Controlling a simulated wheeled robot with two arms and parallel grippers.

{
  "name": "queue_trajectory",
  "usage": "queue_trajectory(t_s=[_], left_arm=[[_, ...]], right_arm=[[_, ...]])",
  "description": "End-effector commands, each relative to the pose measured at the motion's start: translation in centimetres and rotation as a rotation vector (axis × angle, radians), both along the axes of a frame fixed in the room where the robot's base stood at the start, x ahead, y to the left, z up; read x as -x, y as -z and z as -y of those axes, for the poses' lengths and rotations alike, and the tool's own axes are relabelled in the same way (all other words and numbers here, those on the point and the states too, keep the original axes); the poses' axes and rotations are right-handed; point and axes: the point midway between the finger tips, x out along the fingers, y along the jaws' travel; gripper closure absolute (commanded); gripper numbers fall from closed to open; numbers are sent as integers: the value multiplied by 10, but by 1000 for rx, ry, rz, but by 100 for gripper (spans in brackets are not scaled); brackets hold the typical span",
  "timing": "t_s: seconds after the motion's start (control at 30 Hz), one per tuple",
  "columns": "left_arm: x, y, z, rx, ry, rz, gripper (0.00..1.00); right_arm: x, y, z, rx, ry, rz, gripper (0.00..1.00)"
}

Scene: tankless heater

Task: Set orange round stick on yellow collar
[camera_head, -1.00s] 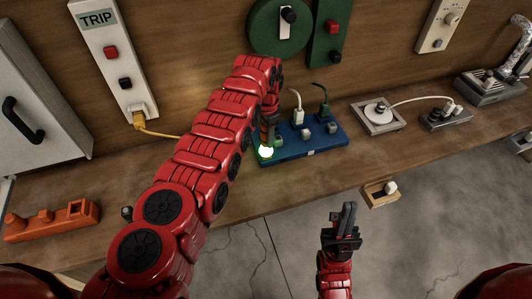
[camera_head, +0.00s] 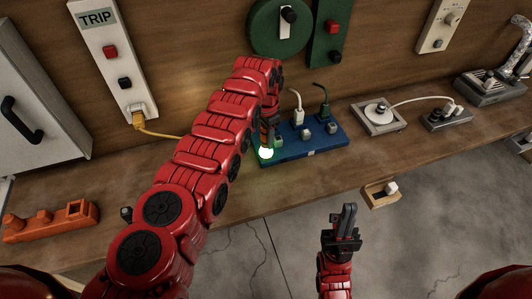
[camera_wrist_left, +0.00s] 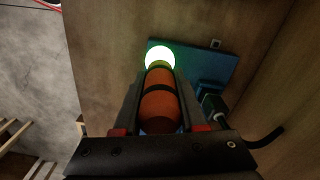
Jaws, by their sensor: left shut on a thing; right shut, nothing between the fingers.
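My left gripper (camera_head: 267,138) reaches down from the left over the left end of the blue board (camera_head: 300,137). It is shut on the orange round stick (camera_wrist_left: 160,108), which has dark bands and lies lengthwise between the fingers in the left wrist view. A bright white-green glow (camera_wrist_left: 160,57) sits at the stick's far end; it also shows in the head view (camera_head: 265,153). I cannot make out a distinct yellow collar; the glare and the gripper may hide it. I cannot tell whether the stick touches anything. My right gripper (camera_head: 345,217) is shut and empty, in front of the bench.
Plugs with cords, one white (camera_head: 298,116) and one green (camera_head: 323,109), stand on the blue board close to my left gripper. An orange block (camera_head: 50,221) lies at the bench's left. A grey plate with a knob (camera_head: 378,116) is to the right. The front bench strip is mostly clear.

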Motion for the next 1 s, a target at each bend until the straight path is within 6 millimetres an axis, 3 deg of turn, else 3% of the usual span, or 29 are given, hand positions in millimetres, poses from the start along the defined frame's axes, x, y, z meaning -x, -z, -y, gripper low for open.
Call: queue_trajectory(t_s=[0.6,0.83,1.0], left_arm=[[-1,-50,-1,0,-1,1,100],[-1,-68,0,0,0,1,100],[0,-70,0,0,0,0,100]], right_arm=[[0,-31,0,0,0,0,100],[0,-32,0,0,0,0,100],[0,-32,0,0,0,0,100]])
